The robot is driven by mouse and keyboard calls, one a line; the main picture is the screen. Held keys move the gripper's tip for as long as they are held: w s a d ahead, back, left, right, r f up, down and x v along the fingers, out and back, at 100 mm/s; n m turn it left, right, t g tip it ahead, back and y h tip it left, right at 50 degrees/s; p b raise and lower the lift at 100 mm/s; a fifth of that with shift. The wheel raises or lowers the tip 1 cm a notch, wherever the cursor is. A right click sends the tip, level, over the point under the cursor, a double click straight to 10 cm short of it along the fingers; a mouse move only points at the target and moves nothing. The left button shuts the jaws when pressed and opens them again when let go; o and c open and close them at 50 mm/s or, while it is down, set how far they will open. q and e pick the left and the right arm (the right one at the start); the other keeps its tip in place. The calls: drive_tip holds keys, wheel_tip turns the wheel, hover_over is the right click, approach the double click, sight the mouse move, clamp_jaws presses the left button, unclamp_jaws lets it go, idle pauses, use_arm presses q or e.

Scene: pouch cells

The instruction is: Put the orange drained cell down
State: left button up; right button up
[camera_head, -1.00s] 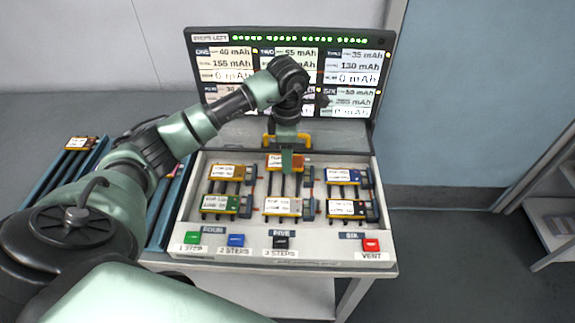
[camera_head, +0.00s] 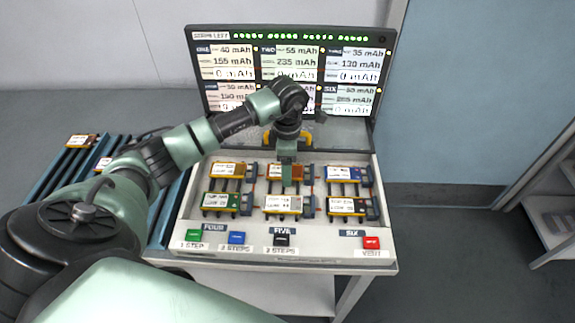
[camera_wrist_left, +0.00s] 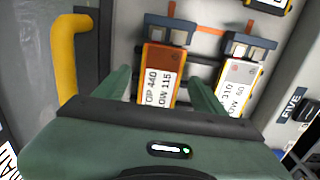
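The orange cell (camera_head: 297,172), with a white label, lies in the top middle bay of the tester (camera_head: 172,240). In the left wrist view the orange cell (camera_wrist_left: 153,57) has its end at a blue clip (camera_wrist_left: 170,28) with two grey blocks; whether they touch is hard to tell. My left gripper (camera_head: 287,176) is right over the cell. In the wrist view the left gripper (camera_wrist_left: 159,77) has one finger on each side of the cell, with a visible gap at both sides, so it looks open. My right gripper is not in view.
Several other labelled cells, such as a blue-ended one (camera_head: 343,173), fill neighbouring bays. A yellow handle (camera_wrist_left: 65,50) stands close beside the left gripper. The screen (camera_head: 290,60) rises behind. Green, blue, black and red buttons (camera_head: 371,242) line the front. A blue rack (camera_head: 62,185) stands left.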

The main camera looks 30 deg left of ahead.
use_arm(q)
drive_tip(key=shift+r, duration=0.6)
wheel_tip(320, 180, up, 11)
drive_tip(key=b, duration=0.2)
drive_tip(key=shift+r, duration=0.15)
